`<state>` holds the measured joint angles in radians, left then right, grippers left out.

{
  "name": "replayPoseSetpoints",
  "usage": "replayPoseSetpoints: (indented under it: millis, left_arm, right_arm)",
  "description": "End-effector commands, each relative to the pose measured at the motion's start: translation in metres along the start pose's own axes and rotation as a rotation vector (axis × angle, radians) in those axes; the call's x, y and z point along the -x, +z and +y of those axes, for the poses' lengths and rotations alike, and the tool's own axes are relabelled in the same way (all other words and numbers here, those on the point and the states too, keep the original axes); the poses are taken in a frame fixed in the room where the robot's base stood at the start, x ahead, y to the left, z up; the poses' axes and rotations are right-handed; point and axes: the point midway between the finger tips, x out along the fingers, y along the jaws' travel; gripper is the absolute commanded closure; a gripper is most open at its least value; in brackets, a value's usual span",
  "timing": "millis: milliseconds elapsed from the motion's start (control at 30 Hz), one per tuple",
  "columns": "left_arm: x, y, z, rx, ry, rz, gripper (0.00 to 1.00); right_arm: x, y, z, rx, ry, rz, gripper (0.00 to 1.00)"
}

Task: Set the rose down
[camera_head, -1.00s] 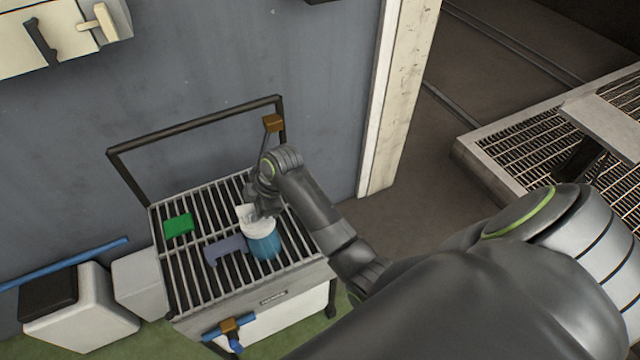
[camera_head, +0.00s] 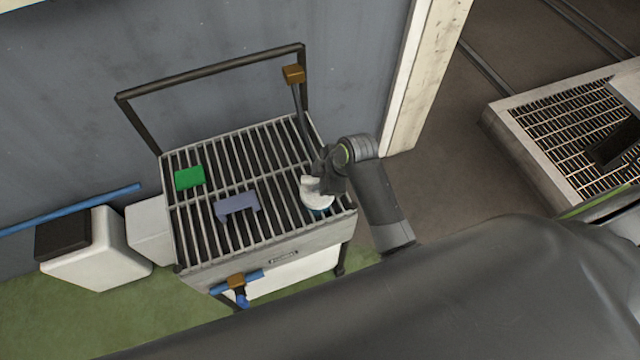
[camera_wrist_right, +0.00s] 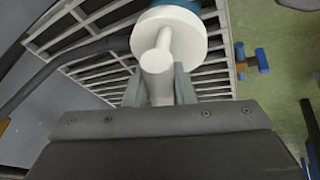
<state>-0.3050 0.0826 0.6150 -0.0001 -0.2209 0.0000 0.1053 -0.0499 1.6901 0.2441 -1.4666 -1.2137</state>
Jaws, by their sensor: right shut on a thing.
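The rose (camera_head: 314,196) is a white round piece with a stem and some blue on its far side. In the head view it is at the right part of the slatted cart top (camera_head: 235,235). My right gripper (camera_head: 322,183) is shut on its stem. In the right wrist view the rose (camera_wrist_right: 185,35) shows as a white disc, its stem between the two fingers (camera_wrist_right: 158,88). Blue shows beyond the disc at the top edge. I cannot tell whether the rose touches the slats. My left gripper is not in view.
A green block (camera_head: 189,178) and a grey-purple bracket (camera_head: 237,206) lie on the slats left of the rose. A dark handle frame (camera_head: 215,72) rises at the cart's back. Bare slats show between these things. White bins (camera_head: 100,250) stand left of the cart.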

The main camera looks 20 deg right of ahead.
Motion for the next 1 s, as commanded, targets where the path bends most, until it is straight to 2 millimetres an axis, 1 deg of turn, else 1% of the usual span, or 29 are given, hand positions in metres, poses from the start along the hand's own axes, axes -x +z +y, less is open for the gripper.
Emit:
replayPoseSetpoints:
  millis: [100, 200, 600, 633, 767, 1000]
  left_arm:
    - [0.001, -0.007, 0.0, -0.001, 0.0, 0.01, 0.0]
    - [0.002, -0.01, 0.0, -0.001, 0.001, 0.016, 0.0]
    - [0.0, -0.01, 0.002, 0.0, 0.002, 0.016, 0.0]
    - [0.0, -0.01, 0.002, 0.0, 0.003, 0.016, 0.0]
    - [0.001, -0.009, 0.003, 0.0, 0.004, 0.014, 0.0]
    - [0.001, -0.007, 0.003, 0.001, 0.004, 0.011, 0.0]
  right_arm:
    - [-0.015, 0.006, -0.004, -0.001, -0.003, -0.001, 1.0]
    - [-0.023, 0.009, -0.005, 0.0, -0.001, 0.0, 1.0]
    - [-0.027, 0.011, -0.006, 0.0, 0.001, 0.0, 1.0]
    - [-0.027, 0.012, -0.006, 0.0, 0.0, -0.001, 0.73]
    - [-0.027, 0.012, -0.006, 0.0, 0.0, -0.001, 0.56]
    - [-0.027, 0.011, -0.006, 0.0, -0.001, -0.001, 0.55]
